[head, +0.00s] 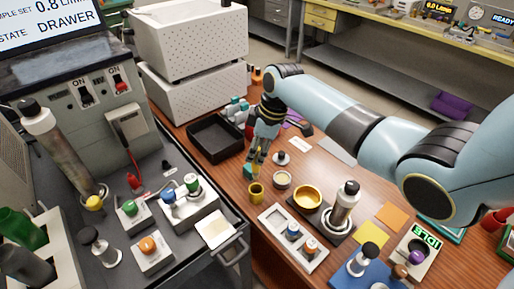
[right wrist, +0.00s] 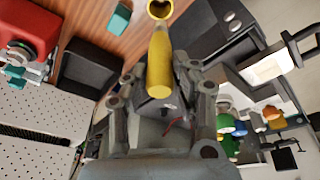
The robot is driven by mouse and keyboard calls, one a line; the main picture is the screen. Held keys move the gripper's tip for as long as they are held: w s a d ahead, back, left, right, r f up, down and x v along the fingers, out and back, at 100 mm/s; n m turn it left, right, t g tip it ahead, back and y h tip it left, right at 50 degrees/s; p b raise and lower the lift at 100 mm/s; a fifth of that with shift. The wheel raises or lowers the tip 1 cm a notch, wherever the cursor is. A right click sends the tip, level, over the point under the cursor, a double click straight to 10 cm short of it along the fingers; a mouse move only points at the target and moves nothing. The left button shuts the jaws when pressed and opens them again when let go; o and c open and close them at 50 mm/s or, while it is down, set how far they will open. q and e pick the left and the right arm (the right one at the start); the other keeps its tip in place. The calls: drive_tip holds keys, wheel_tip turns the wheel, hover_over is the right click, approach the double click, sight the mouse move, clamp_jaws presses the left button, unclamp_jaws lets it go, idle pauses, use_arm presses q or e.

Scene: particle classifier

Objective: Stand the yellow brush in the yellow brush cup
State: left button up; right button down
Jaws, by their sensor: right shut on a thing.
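My right gripper (head: 258,158) is shut on the yellow brush (right wrist: 159,65), above the wooden table. In the right wrist view the brush sticks out from between the fingers (right wrist: 160,95), pointing toward the yellow brush cup (right wrist: 160,9). In the head view the cup (head: 256,191) stands upright on the table just below the gripper. The brush is mostly hidden by the fingers there. In the wrist view the brush's far end lies close to the cup's rim; I cannot tell whether it touches or is inside. My left gripper is not in view.
A black open tray (head: 215,138) stands behind and left of the cup. The dark cart (head: 180,262) lies at left.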

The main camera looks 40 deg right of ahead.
drive_tip(key=b, duration=0.3)
hover_over(257, 177)
drive_tip(key=shift+w+d+f, duration=0.1)
drive_tip(key=shift+w+f, duration=0.05)
drive_tip(key=shift+f, duration=0.6)
drive_tip(key=shift+w+d+f, duration=0.1)
drive_tip(key=shift+w+f, duration=0.05)
drive_tip(key=shift+f, duration=0.6)
drive_tip(key=shift+w+d+f, duration=0.1)
drive_tip(key=shift+w+f, duration=0.05)
drive_tip(key=shift+f, duration=0.6)
drive_tip(key=shift+p, duration=0.75)
drive_tip(key=shift+f+b, duration=2.25)
drive_tip(key=shift+f, duration=0.8)
drive_tip(key=c, duration=1)
unclamp_jaws()
drive_tip(key=v, duration=1.2)
drive_tip(key=shift+a, duration=0.1)
